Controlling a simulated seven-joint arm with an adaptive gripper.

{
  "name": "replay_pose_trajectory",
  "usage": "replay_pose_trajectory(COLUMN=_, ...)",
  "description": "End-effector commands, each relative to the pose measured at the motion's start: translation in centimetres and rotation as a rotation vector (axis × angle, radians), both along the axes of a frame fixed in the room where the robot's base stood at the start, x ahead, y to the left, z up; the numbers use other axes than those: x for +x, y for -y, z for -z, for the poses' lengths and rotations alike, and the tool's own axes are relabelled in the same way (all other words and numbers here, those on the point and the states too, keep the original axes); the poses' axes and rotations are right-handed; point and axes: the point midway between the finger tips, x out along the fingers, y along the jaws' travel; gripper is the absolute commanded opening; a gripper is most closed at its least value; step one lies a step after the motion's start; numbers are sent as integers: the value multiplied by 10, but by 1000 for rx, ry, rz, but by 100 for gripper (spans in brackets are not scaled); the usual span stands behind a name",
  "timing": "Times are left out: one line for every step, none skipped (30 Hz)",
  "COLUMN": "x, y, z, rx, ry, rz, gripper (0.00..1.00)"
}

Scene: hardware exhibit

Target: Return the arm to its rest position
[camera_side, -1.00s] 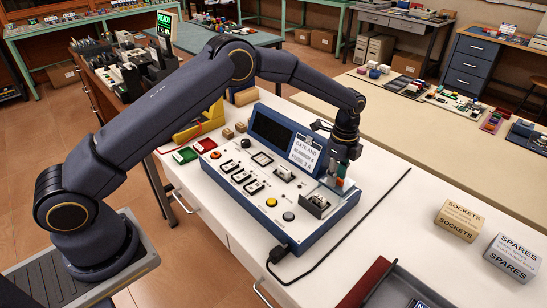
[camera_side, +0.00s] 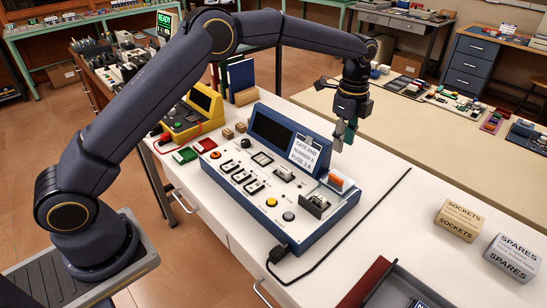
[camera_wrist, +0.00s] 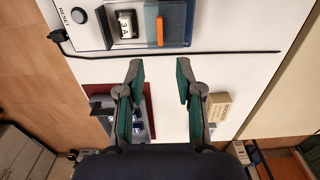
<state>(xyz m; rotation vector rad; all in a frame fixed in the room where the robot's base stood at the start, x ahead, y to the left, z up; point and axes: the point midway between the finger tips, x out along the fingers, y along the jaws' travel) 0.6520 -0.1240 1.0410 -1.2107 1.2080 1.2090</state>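My gripper (camera_side: 343,138) hangs in the air beyond the back right corner of the blue and white console (camera_side: 262,207). In the wrist view, the two green-padded fingers of my gripper (camera_wrist: 160,68) stand apart with nothing between them, over white table. The console (camera_wrist: 88,42) lies at the top of that view. An orange piece (camera_side: 337,181) stands upright on the console, apart from my fingers; it also shows in the wrist view (camera_wrist: 160,31). My arm is raised, its elbow high at the top of the side view.
A black cable (camera_side: 352,226) runs along the table right of the console. Two boxes, sockets (camera_side: 459,220) and spares (camera_side: 512,258), stand at the right, near a grey tray (camera_side: 407,290). A yellow device (camera_side: 198,110) stands behind the console. The air around my gripper looks clear.

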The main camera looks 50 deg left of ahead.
Motion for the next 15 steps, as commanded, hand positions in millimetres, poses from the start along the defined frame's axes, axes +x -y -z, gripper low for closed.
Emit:
replay_pose_trajectory(x=0, y=0, z=-2, rx=0, ry=1, rz=0, gripper=35)
replay_pose_trajectory(x=0, y=0, z=-3, rx=0, ry=0, rz=0, gripper=35)
replay_pose_trajectory(x=0, y=0, z=-3, rx=0, ry=0, rz=0, gripper=35)
replay_pose_trajectory(x=0, y=0, z=-3, rx=0, ry=0, rz=0, gripper=35)
replay_pose_trajectory(x=0, y=0, z=-3, rx=0, ry=0, rz=0, gripper=35)
replay_pose_trajectory(x=0, y=0, z=-3, rx=0, ry=0, rz=0, gripper=35)
replay_pose_trajectory(x=0, y=0, z=-3, rx=0, ry=0, rz=0, gripper=35)
replay_pose_trajectory(x=0, y=0, z=-3, rx=0, ry=0, rz=0, gripper=35)
replay_pose_trajectory(x=0, y=0, z=-3, rx=0, ry=0, rz=0, gripper=35)
replay_pose_trajectory(x=0, y=-1, z=-3, rx=0, ry=0, rz=-1, gripper=35)
replay_pose_trajectory(x=1, y=-2, z=-5, rx=-1, ry=4, rz=-3, gripper=35)
replay_pose_trajectory(x=2, y=-2, z=-11, rx=-2, ry=15, rz=-5, gripper=35)
replay_pose_trajectory(x=3, y=-4, z=-19, rx=-4, ry=29, rz=-7, gripper=35)
replay_pose_trajectory(x=5, y=-5, z=-29, rx=-6, ry=48, rz=-10, gripper=35)
replay_pose_trajectory(x=7, y=-8, z=-48, rx=-9, ry=80, rz=-15, gripper=35)
